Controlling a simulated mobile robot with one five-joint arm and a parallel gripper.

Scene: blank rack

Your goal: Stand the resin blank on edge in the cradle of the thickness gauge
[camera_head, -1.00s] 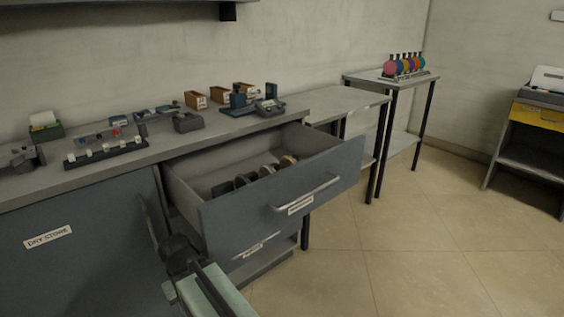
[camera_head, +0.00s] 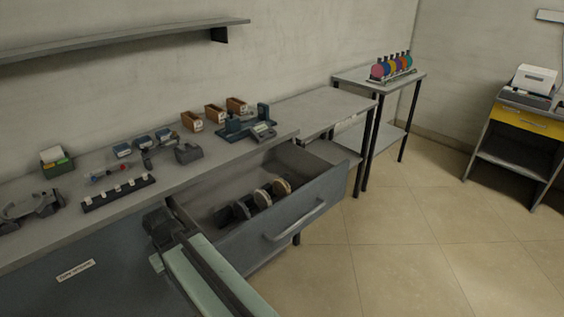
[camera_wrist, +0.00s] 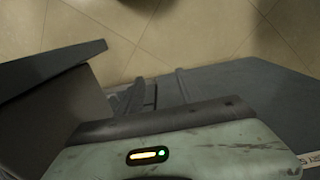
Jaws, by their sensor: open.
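Several round discs (camera_head: 262,198) stand on edge in a row inside the open drawer (camera_head: 312,208). Their faces are pale, brown and dark; I cannot tell which, if any, is the resin blank. A blue-grey device with two uprights and a small display (camera_head: 262,131), which looks like the thickness gauge, stands on the counter behind the drawer. No disc shows clearly in it. My gripper (camera_head: 160,224) is at the drawer's left end, in front of the counter, apart from the discs, with nothing seen in it. Its fingertips are hard to make out.
The counter (camera_head: 225,150) holds a black strip with white tags (camera_head: 118,194), wooden boxes (camera_head: 214,113) and a curved grey tool (camera_head: 30,205). A side table (camera_head: 378,76) bears coloured discs. The floor (camera_head: 400,235) on the right is clear.

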